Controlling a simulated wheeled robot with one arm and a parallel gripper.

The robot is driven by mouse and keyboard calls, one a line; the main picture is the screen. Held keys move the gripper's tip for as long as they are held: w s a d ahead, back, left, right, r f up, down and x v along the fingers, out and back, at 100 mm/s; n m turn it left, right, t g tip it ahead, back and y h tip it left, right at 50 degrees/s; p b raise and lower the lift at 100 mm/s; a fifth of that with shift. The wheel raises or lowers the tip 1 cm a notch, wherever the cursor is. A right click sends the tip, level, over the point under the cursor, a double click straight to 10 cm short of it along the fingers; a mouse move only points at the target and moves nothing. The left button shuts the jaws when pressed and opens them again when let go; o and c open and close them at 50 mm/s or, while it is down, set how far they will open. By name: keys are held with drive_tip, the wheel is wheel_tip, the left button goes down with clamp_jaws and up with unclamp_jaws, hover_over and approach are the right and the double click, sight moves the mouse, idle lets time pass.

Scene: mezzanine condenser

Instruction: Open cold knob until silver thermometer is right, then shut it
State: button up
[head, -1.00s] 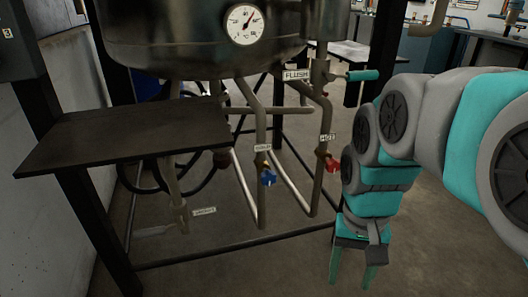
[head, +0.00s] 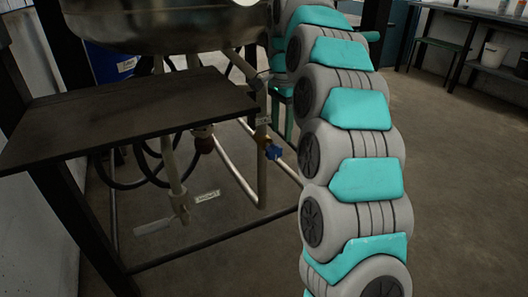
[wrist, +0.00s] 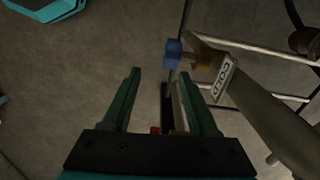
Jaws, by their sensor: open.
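The blue cold knob (head: 273,152) sits on its brass valve on a vertical pipe under the kettle. It also shows in the wrist view (wrist: 173,52), beside a white COLD label (wrist: 223,77). My gripper (wrist: 159,73) is open and empty; in the wrist view the knob appears just beyond the right fingertip, not between the fingers. In the head view, part of the teal fingers shows behind the pipes. Only the lower edge of the thermometer dial (head: 245,2) shows at the top of the head view; its needle is out of view.
A dark shelf (head: 130,110) juts out at left. A lower pipe with a white tag (head: 207,196) hangs below it. My arm covers the hot-knob area in the head view; a small red piece (wrist: 155,130) shows between the finger bases. Open floor lies at right.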

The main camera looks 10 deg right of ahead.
sight(277, 144)
drive_tip(key=shift+w+a+f+m, duration=0.15)
drive_tip(key=shift+w+a+m, duration=0.05)
drive_tip(key=shift+w, duration=0.25)
drive_tip(key=shift+w+a+f+m, duration=0.15)
drive_tip(key=shift+w+m, duration=0.05)
drive_tip(key=shift+w, duration=0.25)
drive_tip(key=shift+f+b, duration=0.45)
drive_tip(key=shift+f, duration=3.4)
clamp_jaws()
